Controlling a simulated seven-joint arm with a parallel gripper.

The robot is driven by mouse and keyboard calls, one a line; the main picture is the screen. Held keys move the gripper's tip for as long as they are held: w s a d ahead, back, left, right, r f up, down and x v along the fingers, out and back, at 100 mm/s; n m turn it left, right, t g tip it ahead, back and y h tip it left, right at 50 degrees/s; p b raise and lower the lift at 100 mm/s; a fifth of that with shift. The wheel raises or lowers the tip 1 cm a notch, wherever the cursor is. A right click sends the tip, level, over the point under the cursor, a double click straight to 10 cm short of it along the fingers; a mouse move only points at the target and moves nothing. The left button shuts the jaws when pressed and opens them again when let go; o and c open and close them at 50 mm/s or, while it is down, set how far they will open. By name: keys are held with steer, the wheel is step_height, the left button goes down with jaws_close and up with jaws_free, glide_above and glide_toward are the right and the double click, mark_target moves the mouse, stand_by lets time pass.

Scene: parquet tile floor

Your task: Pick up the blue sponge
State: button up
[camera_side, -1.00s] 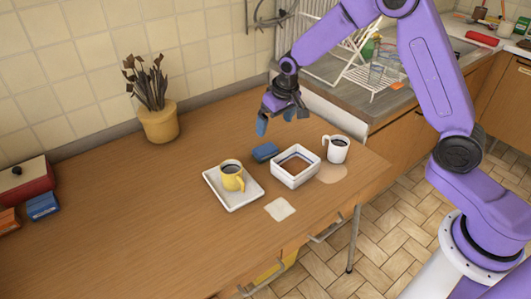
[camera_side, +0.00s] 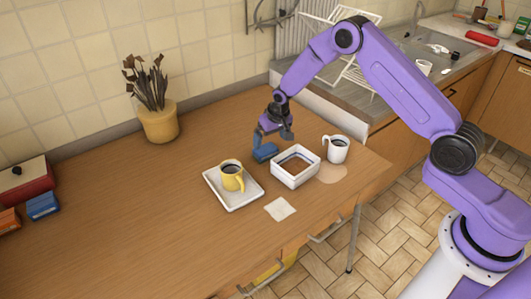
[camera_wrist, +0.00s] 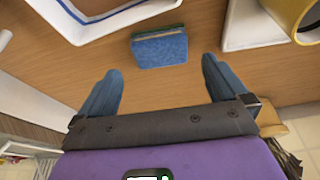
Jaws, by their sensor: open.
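The blue sponge (camera_side: 265,152) lies on the wooden table, just left of the white square box. In the wrist view the blue sponge (camera_wrist: 160,49) shows ahead of my fingertips and between their lines, with a thin green edge along its top. My gripper (camera_side: 271,136) is just above and behind the sponge in the side view, and one finger overlaps it there. In the wrist view my gripper (camera_wrist: 160,75) has its two blue fingers wide apart with nothing between them. I cannot tell whether a finger touches the sponge.
The white square box (camera_side: 295,180) stands close right of the sponge, with a white mug (camera_side: 337,149) beyond it. A white tray (camera_side: 215,197) with a yellow mug (camera_side: 231,172) is at the front left. A plant pot (camera_side: 159,122) stands farther left.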

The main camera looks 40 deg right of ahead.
mark_target(266, 149)
steer(key=shift+w+x, duration=0.15)
steer(key=shift+x, duration=1.85)
steer(key=shift+w+x, duration=0.15)
steer(key=shift+x, duration=1.85)
steer(key=shift+d, duration=0.1)
steer(key=c, duration=0.7)
